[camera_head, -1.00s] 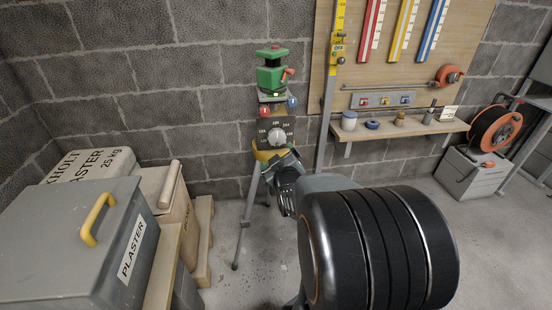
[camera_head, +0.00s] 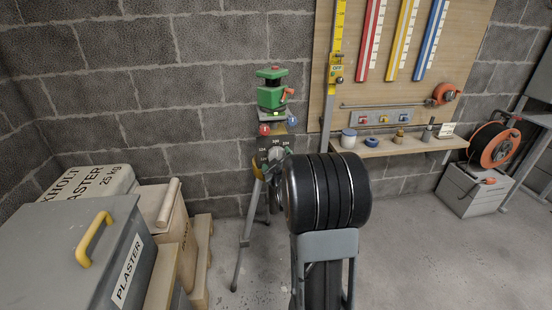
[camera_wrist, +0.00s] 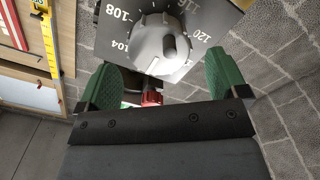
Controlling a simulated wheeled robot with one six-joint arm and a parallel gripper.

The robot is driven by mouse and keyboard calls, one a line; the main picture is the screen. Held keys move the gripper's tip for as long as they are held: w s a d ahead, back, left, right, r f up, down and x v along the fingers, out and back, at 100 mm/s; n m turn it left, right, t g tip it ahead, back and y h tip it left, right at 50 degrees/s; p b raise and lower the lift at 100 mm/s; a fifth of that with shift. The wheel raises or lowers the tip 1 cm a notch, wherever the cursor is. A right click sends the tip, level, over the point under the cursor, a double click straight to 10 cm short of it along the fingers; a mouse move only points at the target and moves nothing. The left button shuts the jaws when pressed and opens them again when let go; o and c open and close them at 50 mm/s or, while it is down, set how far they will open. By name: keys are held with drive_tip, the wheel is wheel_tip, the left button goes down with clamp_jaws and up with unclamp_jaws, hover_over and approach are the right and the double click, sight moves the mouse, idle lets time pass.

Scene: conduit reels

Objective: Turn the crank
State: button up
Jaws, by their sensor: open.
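In the head view a green housing (camera_head: 271,97) with an orange handle (camera_head: 288,92) on its right side tops a stand against the wall. Below it is a dark dial plate with a grey knob (camera_head: 276,153), partly covered by my arm. In the wrist view the knob (camera_wrist: 164,45) stands large on its numbered plate (camera_wrist: 118,30), close ahead of my gripper (camera_wrist: 165,72). The green fingers are apart, with nothing clearly held between them. A small red part (camera_wrist: 152,97) shows below the knob, between the fingers. I cannot tell whether anything touches. In the head view my gripper is hidden.
A grey plaster box (camera_head: 75,240) and sacks (camera_head: 90,183) stand at the left. A shelf (camera_head: 385,148) with small pots is right of the stand. An orange cable reel (camera_head: 494,146) sits on a grey box (camera_head: 470,190) further right. The floor at the right is open.

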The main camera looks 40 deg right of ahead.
sight(276, 157)
drive_tip(key=shift+x, duration=1.55)
drive_tip(key=c, duration=0.9)
drive_tip(key=shift+m+b, duration=0.3)
drive_tip(key=shift+b, duration=0.1)
